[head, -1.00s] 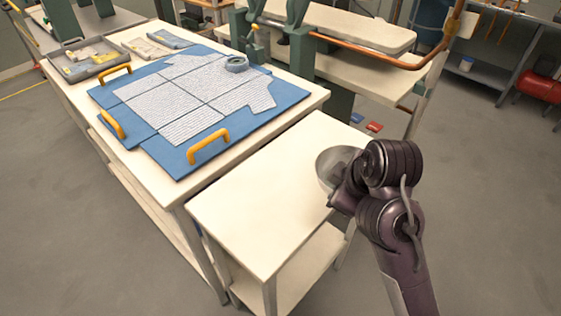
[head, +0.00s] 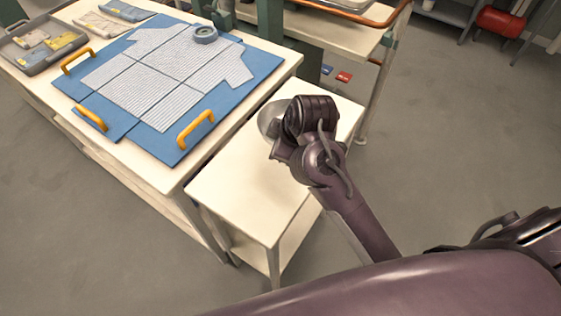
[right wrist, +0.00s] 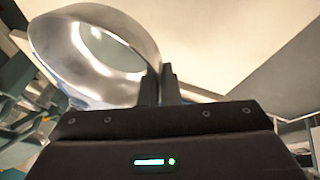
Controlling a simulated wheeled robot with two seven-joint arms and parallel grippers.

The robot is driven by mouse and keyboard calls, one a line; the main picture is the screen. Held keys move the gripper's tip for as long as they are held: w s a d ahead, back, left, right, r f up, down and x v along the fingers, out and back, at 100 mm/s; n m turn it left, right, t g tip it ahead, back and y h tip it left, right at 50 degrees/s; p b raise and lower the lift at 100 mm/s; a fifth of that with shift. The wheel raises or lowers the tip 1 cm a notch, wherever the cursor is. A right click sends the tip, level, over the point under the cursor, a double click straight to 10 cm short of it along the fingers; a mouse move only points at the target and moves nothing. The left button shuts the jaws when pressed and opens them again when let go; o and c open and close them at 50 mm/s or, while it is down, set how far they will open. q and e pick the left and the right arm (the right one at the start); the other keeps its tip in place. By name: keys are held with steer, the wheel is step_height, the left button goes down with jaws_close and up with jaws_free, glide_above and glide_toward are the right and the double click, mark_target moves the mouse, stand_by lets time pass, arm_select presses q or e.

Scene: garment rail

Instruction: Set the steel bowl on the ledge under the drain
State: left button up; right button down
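The steel bowl (head: 267,120) is a shiny, round metal bowl, partly hidden behind my right wrist in the head view. In the right wrist view the bowl (right wrist: 75,62) fills the upper left, its wall at the fingers. My right gripper (right wrist: 160,85) has its two fingers close together and looks shut on the bowl's wall. In the head view the bowl appears over the far part of the small cream table (head: 235,200); its height above it is unclear. My left gripper is out of view. I cannot make out the drain or its ledge with certainty.
A large cream table (head: 160,178) at the left carries a blue board (head: 265,65) with orange handles, a tape roll (head: 204,34) and a grey tray (head: 20,60). A copper pipe (head: 350,17) edges a bench at the back. The small table's near top is bare.

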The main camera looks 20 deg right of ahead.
step_height(320, 180, down, 8)
steer(key=shift+f+b, duration=0.15)
steer(key=shift+b, duration=0.2)
steer(key=c, duration=1.6)
jaws_free()
steer(key=shift+f, duration=0.1)
steer(key=shift+c, duration=0.2)
